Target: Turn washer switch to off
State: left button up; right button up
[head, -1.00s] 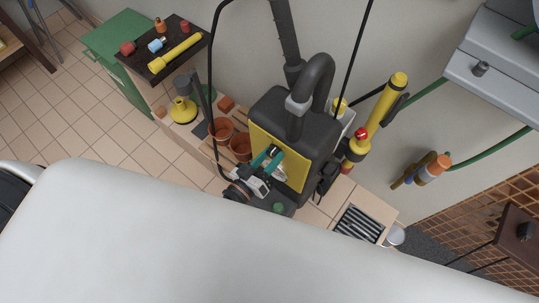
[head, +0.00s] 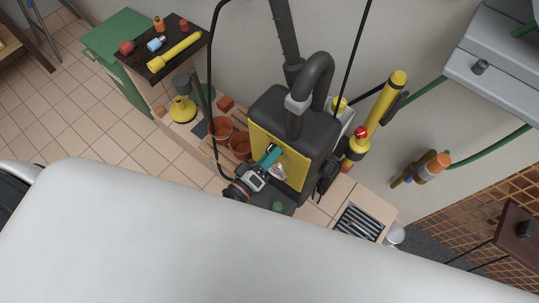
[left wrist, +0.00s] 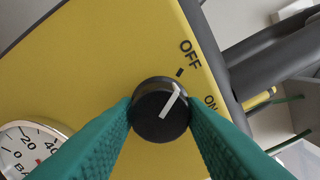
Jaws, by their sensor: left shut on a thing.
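The washer (head: 318,132) is a dark machine with a yellow front panel (head: 294,172), standing by the wall. In the left wrist view, its switch is a round black knob (left wrist: 150,122) with a white pointer line. The line points up and right, almost in line with the dark tick by the OFF label (left wrist: 189,53). The ON label (left wrist: 210,102) is right of the knob. My left gripper (head: 272,153) has teal fingers, shut on the knob from both sides. In the head view the fingers hide the knob. My right gripper is not in view.
A round pressure gauge (left wrist: 28,150) sits on the panel below left of the knob. A black hose (head: 213,80) loops left of the washer, near terracotta pots (head: 222,128). A yellow cylinder (head: 384,104) is on the wall to the right. A large pale surface (head: 200,230) fills the foreground.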

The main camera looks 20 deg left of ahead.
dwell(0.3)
pick_arm(q)
jog(key=o, duration=1)
jog(key=b+v, duration=0.1)
jog(key=v, duration=1.1)
